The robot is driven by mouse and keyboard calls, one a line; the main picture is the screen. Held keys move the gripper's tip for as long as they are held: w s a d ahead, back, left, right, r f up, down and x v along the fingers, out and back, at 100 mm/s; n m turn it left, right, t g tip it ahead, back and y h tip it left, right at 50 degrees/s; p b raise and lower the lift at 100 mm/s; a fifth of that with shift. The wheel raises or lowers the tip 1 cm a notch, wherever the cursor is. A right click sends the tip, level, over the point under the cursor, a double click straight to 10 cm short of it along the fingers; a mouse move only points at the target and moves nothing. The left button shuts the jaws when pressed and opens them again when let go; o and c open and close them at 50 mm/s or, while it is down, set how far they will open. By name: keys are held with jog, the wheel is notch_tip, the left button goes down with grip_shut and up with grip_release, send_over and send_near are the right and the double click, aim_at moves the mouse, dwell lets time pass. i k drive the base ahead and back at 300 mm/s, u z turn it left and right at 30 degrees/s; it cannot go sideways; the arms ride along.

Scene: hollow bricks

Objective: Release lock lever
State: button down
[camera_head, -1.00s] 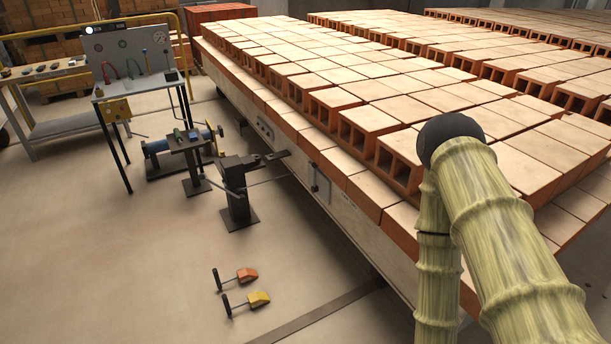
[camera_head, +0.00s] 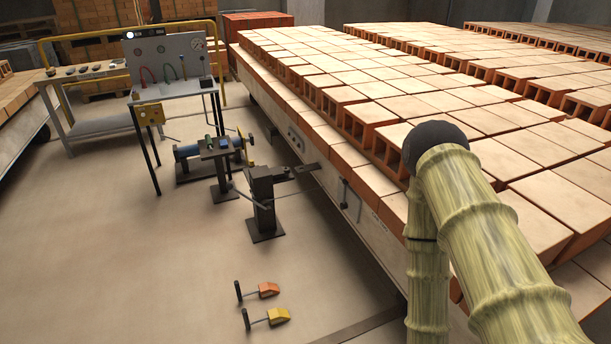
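A dark metal post (camera_head: 264,207) stands upright on a flat base plate on the floor, beside the long side of the brick car (camera_head: 310,159). A flat dark bar (camera_head: 295,172) reaches from its top towards the car. A thin rod (camera_head: 243,197) sticks out low on its left side. A small dark upright handle (camera_head: 344,192) is on the car's side. I cannot tell which of these is the lock lever. My arm (camera_head: 470,210) fills the lower right in front of the bricks. My gripper is out of view.
Orange (camera_head: 268,290) and yellow (camera_head: 279,316) wedges with handles lie on the floor in front. The floor at left front is clear.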

aim_at(344, 205)
jog(key=u, duration=0.5)
jog(key=i, duration=1.2)
jog(key=u, duration=0.05)
